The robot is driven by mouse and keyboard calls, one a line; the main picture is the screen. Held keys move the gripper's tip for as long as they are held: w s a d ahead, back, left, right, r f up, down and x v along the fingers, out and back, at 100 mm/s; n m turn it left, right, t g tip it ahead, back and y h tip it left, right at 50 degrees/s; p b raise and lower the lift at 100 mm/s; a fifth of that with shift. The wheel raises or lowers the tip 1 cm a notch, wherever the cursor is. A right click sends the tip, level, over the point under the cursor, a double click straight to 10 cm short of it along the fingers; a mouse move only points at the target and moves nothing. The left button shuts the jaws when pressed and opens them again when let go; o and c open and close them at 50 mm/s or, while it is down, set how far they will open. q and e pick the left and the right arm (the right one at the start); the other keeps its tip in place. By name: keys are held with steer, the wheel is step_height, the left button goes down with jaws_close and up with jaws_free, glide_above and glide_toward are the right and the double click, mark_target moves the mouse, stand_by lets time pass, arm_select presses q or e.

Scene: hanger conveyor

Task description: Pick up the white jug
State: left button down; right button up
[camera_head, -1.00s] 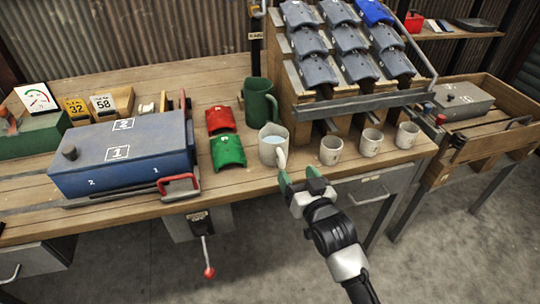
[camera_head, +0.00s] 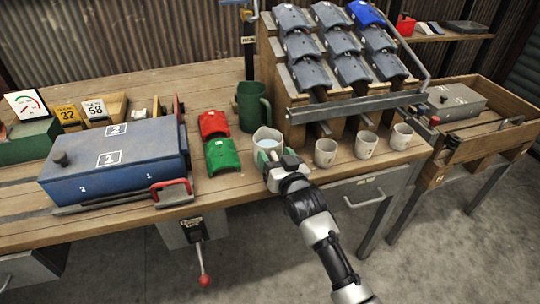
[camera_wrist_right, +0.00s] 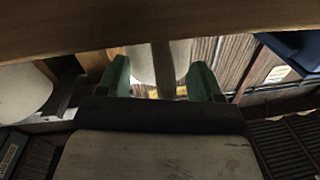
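The white jug (camera_head: 266,137) stands upright on the bench near its front edge, with pale blue contents showing at its mouth. My right gripper (camera_head: 272,162) is in front of it and covers its handle and lower front in the head view. In the right wrist view, the green fingers of my right gripper (camera_wrist_right: 160,82) stand apart. The jug's handle (camera_wrist_right: 164,72) lies between them with gaps on both sides, and the jug's pale body (camera_wrist_right: 181,57) is behind it. My left gripper is not in view.
A green jug (camera_head: 254,105) stands just behind. Red (camera_head: 213,123) and green (camera_head: 222,155) curved pieces lie to the left, beside a blue box (camera_head: 115,160). Several white cups, one nearest (camera_head: 326,152), stand to the right, below a rack of grey pieces (camera_head: 352,70).

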jaws_close()
stand_by(0.5)
